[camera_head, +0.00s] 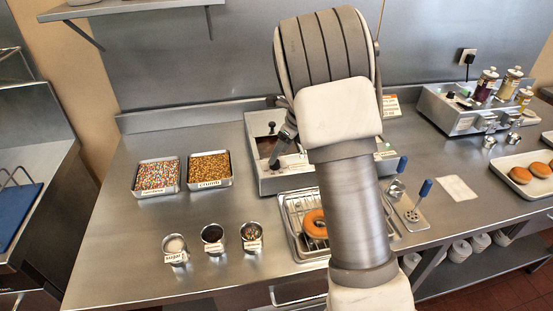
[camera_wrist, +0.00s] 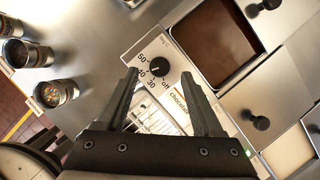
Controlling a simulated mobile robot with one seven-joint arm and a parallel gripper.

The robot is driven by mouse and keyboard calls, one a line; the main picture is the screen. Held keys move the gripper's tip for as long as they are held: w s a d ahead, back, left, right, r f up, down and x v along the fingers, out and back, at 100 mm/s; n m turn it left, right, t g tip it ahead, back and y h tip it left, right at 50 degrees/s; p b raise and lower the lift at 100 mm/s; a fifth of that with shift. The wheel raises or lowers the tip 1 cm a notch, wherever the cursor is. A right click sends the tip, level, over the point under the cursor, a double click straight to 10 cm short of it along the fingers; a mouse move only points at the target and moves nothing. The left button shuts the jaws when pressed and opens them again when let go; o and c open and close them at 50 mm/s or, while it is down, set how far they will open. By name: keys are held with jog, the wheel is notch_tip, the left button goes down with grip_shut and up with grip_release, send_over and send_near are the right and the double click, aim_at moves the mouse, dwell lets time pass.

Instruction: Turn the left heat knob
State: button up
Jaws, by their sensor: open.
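The heat knob (camera_wrist: 159,68) is a small black dial with a white pointer line on a white panel. Numbers and "off" are printed around it, and a "chocolate" label (camera_wrist: 181,104) is beside it. In the wrist view my gripper (camera_wrist: 160,76) is open, its two dark fingers on either side of the knob in the picture. I cannot tell whether they touch the panel. The glaze machine (camera_head: 262,128) stands at the back middle of the counter in the head view.
A wire rack tray with a doughnut (camera_head: 315,224) is in front of the machine. Black lid knobs (camera_wrist: 257,121) rise from the machine's top. Ladles (camera_head: 410,212) lie at right.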

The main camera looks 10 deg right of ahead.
aim_at(277, 162)
jog(key=shift+x, duration=1.7)
grip_shut()
